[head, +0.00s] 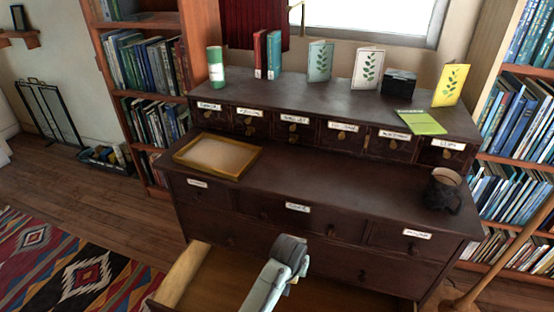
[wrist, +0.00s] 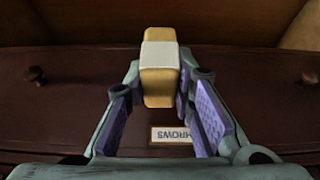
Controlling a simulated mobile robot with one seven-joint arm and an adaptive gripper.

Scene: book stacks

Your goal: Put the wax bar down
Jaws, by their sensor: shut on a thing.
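The wax bar (wrist: 160,88) is yellow with a pale band around its middle. In the wrist view it sits between the two purple-padded fingers of my gripper (wrist: 158,92), which is shut on it. In the head view my arm reaches up from the bottom edge, in front of the dark desk and over an open wooden drawer (head: 183,275). The bar and fingertips are hidden there. The wrist view shows a dark drawer front with a small white label (wrist: 172,135) beyond the bar. I cannot tell the bar's height above the drawer floor.
The lower desk surface (head: 330,178) is clear in the middle. Bookcases flank the desk.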

